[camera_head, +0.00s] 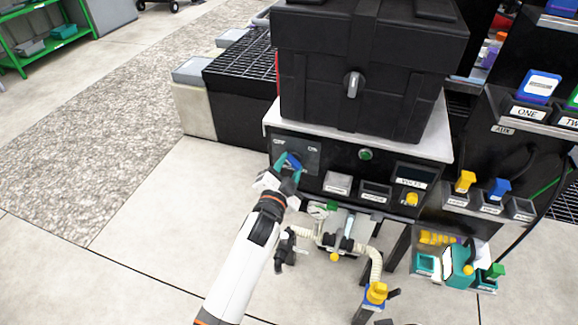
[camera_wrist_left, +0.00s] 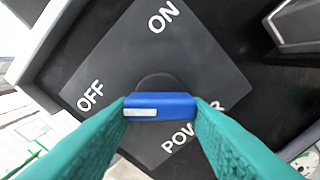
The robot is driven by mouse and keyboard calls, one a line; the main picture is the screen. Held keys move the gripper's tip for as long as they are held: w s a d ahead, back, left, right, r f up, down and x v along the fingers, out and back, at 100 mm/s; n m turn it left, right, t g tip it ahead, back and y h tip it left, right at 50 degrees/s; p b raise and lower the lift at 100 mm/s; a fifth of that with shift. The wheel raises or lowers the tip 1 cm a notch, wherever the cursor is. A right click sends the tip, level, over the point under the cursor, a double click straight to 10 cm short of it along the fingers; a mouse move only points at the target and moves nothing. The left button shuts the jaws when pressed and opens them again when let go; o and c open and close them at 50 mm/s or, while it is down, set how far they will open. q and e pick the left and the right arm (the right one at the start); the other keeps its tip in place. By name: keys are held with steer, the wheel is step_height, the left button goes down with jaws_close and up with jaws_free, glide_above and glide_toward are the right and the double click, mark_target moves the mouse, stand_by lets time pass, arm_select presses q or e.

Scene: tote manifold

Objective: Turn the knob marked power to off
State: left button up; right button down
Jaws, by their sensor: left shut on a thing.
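The power knob is a blue bar (camera_wrist_left: 160,105) with a white mark at its left end in the left wrist view. It sits on a dark grey plate (camera_wrist_left: 130,50) lettered ON, OFF and POWER. The white-marked end points left, towards the side with the OFF lettering (camera_wrist_left: 90,97). My left gripper (camera_wrist_left: 161,108) has its green fingers shut on the two ends of the knob. In the head view the left gripper (camera_head: 289,170) reaches the plate (camera_head: 312,158) at the panel's left end and partly covers the blue knob (camera_head: 293,161). My right gripper is not in view.
A black case (camera_head: 330,80) stands on top of the panel unit. Right of the plate are a green button (camera_head: 365,154) and several labelled slots. Hoses and a valve (camera_head: 335,240) lie below. Open floor (camera_head: 150,220) is on the left.

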arm_select(q)
steer(key=shift+f, duration=0.1)
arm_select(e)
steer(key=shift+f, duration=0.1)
arm_select(q)
steer(key=o, duration=1)
steer(key=shift+s, duration=0.1)
steer(key=p+v, duration=0.2)
steer(key=v, duration=1)
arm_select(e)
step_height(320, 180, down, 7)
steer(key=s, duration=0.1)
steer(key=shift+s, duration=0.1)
